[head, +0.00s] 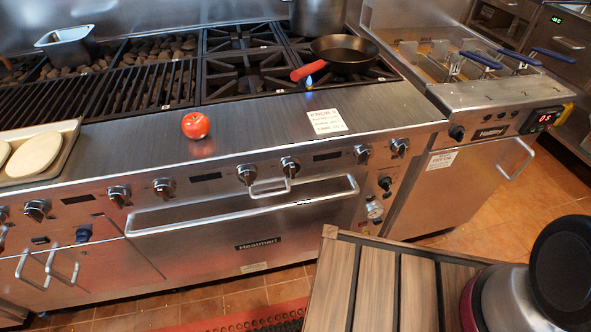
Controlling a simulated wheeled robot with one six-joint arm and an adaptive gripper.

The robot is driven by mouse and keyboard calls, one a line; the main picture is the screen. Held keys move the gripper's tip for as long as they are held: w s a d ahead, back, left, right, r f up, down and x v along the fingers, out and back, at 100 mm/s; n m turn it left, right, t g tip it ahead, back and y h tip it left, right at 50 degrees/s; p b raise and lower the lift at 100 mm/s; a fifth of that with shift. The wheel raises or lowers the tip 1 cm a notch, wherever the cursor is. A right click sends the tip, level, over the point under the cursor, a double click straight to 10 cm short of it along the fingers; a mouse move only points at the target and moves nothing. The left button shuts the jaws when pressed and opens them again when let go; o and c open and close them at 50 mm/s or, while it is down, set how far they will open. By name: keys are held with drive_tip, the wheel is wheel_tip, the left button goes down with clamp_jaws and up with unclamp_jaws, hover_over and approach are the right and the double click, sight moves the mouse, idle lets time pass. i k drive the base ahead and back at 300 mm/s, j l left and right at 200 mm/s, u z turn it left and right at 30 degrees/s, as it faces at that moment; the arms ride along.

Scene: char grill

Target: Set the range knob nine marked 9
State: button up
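A row of knobs runs along the front panel of the steel range (240,146). Among them are knobs at the left (37,209), left of middle (119,195), in the middle (247,174), just right of it (290,166), and at the right end (362,153) and (399,147). The number markings are too small to read, so I cannot tell which knob is marked 9. A white card (326,121) on the range top has printed text that seems to begin with "KNOB". My gripper is not in view; only part of my arm shows at lower right.
A towel-bar oven handle (250,205) juts out below the knobs. A tomato (196,125) sits on the steel ledge, and a red-handled pan (342,52) is on the burners. A fryer (470,150) stands right. A slatted wooden surface (390,290) fills the near right.

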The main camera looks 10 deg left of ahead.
sight(363, 153)
drive_tip(key=k+j+u, duration=0.2)
drive_tip(key=k+j, duration=0.15)
drive_tip(key=k+j+u, duration=0.25)
drive_tip(key=j, duration=0.25)
